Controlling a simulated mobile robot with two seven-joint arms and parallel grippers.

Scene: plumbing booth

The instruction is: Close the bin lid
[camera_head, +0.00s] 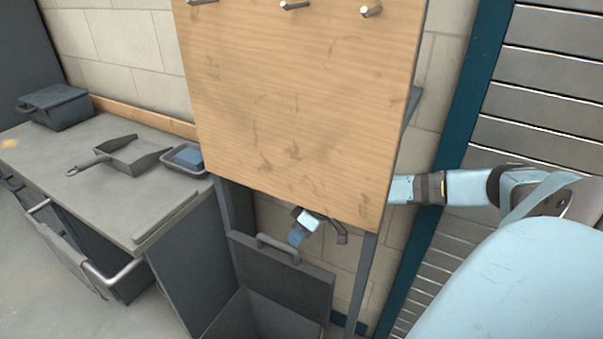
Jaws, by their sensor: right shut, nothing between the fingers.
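The grey bin (220,322) stands low beneath the wooden board, cut off by the bottom edge of the view. Its lid (285,283) is open and stands roughly upright at the back of the bin, with a grey handle (279,246) along its upper edge. My right arm comes in from the right and passes behind the board. My right gripper (296,238) shows below the board's lower edge, shut and empty, just above or behind the lid handle. I cannot tell whether it touches the lid. My left gripper is not in view.
The wooden board (290,100) with metal pegs hangs above the bin and hides part of my right arm. A workbench (105,205) at left holds a dustpan (125,153), a small tray (185,158) and a dark box (57,106). A metal shutter (545,90) is at right.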

